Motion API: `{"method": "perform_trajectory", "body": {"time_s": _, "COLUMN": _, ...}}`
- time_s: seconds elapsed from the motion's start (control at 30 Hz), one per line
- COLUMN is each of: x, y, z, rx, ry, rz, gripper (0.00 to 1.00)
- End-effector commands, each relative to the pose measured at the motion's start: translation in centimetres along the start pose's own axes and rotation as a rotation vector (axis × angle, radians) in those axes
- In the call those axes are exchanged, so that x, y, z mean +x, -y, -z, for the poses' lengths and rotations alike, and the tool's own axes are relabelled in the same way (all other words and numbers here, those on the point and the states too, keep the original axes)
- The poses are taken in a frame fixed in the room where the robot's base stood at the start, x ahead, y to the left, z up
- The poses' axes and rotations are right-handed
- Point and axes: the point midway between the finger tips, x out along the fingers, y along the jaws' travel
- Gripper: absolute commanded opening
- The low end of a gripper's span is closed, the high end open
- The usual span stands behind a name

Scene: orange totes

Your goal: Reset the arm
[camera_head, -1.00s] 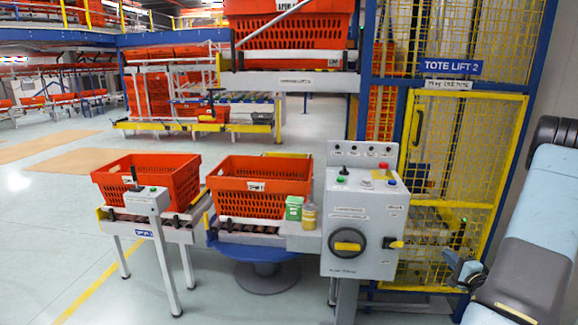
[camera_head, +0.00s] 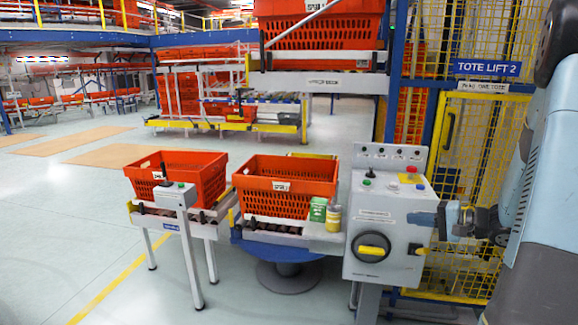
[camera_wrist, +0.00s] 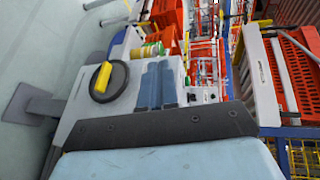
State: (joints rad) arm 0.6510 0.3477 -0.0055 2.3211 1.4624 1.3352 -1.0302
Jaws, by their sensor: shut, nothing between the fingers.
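My gripper (camera_head: 424,219) is at the right of the head view, in front of the right side of the grey control box (camera_head: 375,262). Its blue fingers are together with nothing between them. My arm comes down from the right edge of the picture. In the wrist view the two blue fingers (camera_wrist: 157,86) lie side by side, closed. The control box (camera_wrist: 85,120) shows there on its side, with its black dial and yellow handle. I cannot tell whether the fingers touch the box.
Two orange totes, one on the left stand (camera_head: 208,172) and one on the turntable conveyor (camera_head: 320,178), stand left of the box. A green container (camera_head: 318,209) and a yellow-labelled one (camera_head: 334,218) sit beside it. Yellow mesh fencing (camera_head: 468,150) is behind my arm. Open floor (camera_head: 60,210) lies left.

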Motion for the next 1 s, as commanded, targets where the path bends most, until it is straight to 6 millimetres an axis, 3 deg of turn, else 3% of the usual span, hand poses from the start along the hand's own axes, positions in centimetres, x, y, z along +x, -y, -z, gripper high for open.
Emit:
{"method": "perform_trajectory", "body": {"time_s": 0.03, "x": 0.6, "y": 1.2, "z": -1.6, "rx": -0.021, "ry": 0.043, "rz": -0.033, "gripper": 0.0}}
{"method": "perform_trajectory", "body": {"time_s": 0.2, "x": 1.8, "y": 3.5, "z": -6.8, "rx": -0.071, "ry": 0.172, "rz": -0.169, "gripper": 0.0}}
{"method": "perform_trajectory", "body": {"time_s": 0.47, "x": 1.8, "y": 5.8, "z": -13.9, "rx": -0.175, "ry": 0.305, "rz": -0.397, "gripper": 0.0}}
{"method": "perform_trajectory", "body": {"time_s": 0.7, "x": 0.4, "y": 7.0, "z": -19.3, "rx": -0.302, "ry": 0.351, "rz": -0.608, "gripper": 0.0}}
{"method": "perform_trajectory", "body": {"time_s": 1.0, "x": -2.6, "y": 8.2, "z": -23.9, "rx": -0.499, "ry": 0.309, "rz": -0.842, "gripper": 0.0}}
